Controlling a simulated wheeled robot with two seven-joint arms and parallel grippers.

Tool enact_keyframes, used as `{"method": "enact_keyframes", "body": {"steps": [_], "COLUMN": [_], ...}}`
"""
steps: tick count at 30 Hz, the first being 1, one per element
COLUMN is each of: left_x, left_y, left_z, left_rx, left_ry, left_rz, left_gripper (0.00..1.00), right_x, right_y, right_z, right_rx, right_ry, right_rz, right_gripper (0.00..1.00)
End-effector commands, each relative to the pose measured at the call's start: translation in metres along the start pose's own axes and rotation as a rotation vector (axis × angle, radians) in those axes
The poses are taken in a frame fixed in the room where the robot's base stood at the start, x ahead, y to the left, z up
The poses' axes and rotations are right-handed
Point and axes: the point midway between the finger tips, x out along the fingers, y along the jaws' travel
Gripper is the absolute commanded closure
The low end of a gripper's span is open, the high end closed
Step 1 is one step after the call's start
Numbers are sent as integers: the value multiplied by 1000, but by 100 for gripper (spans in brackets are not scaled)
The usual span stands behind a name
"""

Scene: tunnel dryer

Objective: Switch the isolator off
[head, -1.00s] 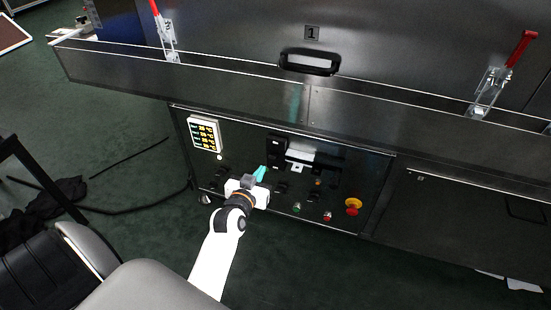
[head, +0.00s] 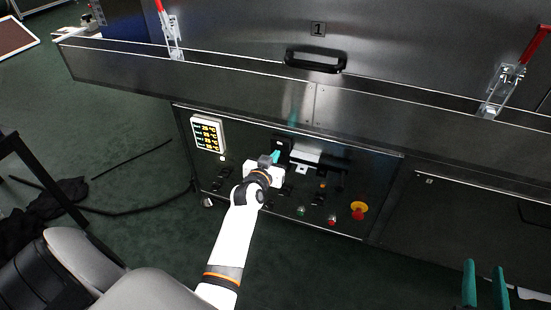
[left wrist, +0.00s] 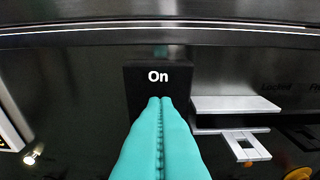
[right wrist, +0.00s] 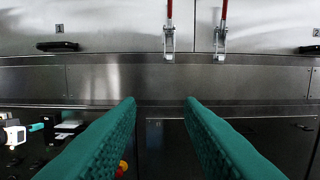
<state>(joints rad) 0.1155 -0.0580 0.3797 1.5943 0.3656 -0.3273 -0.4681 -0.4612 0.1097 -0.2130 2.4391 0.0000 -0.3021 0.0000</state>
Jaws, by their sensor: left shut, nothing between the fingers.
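The isolator shows in the left wrist view as a black block (left wrist: 140,78) with the white word "On" at its top. Its lower part is hidden behind my fingers. In the head view it is the small dark block (head: 284,143) on the dark control panel (head: 230,180). My left gripper (head: 275,157) is shut and empty, its teal fingertips in front of the block just below the word; whether they touch it I cannot tell. Its fingers also fill the lower middle of the left wrist view (left wrist: 160,100). My right gripper (right wrist: 159,102) is open and empty, away at the lower right of the head view (head: 485,264).
Right of the isolator is a pale bar (left wrist: 237,104) by the lettering "Locked". The panel also holds a lit display (head: 208,135), a green button (head: 301,210), a red button (head: 332,220) and a red-and-yellow emergency stop (head: 359,210). A steel ledge (head: 250,97) overhangs above.

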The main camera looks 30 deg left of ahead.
Motion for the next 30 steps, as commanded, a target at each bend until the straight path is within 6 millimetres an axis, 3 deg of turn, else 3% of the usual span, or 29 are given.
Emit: {"method": "enact_keyframes", "body": {"steps": [6,21,30], "left_x": [9,10,9], "left_y": [0,0,0], "left_z": [0,-1,-4], "left_rx": [0,1,1], "left_ry": [0,-4,-40], "left_rz": [0,0,-1], "left_gripper": [100,100,100], "right_x": [1,0,-4], "right_y": [2,2,7], "right_z": [12,15,47], "right_rx": [2,3,10], "right_ry": [-81,-108,-322], "right_rz": [4,5,17], "right_gripper": [66,66,66]}}
